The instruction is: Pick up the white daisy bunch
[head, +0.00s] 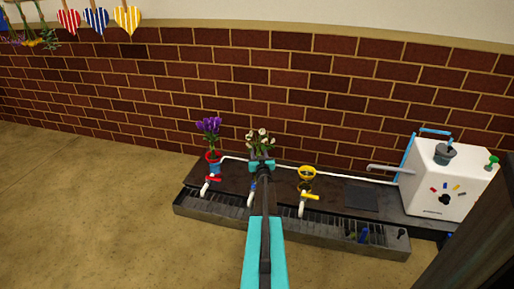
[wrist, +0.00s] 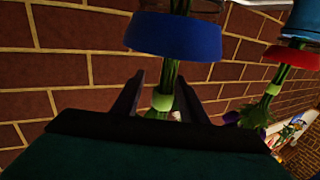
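The white daisy bunch (head: 261,137) stands upright behind the tip of my arm in the head view. In the wrist view, which looks upside down, its green stems (wrist: 170,75) with a light green band (wrist: 162,101) pass through a blue ring (wrist: 176,36). My gripper (wrist: 160,96) is open, with one dark finger on each side of the banded stems. The fingers look apart from the stems. My gripper also shows in the head view (head: 262,164), covering the bunch's lower part. The blossoms are mostly hidden in the wrist view.
A purple bunch (head: 208,125) stands in a red ring (head: 213,157) just left. A yellow ring (head: 307,172) to the right looks empty. Taps line the dark bench (head: 335,180) above a grated trough (head: 222,213). A white machine (head: 447,185) stands at right; a brick wall (head: 340,100) is behind.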

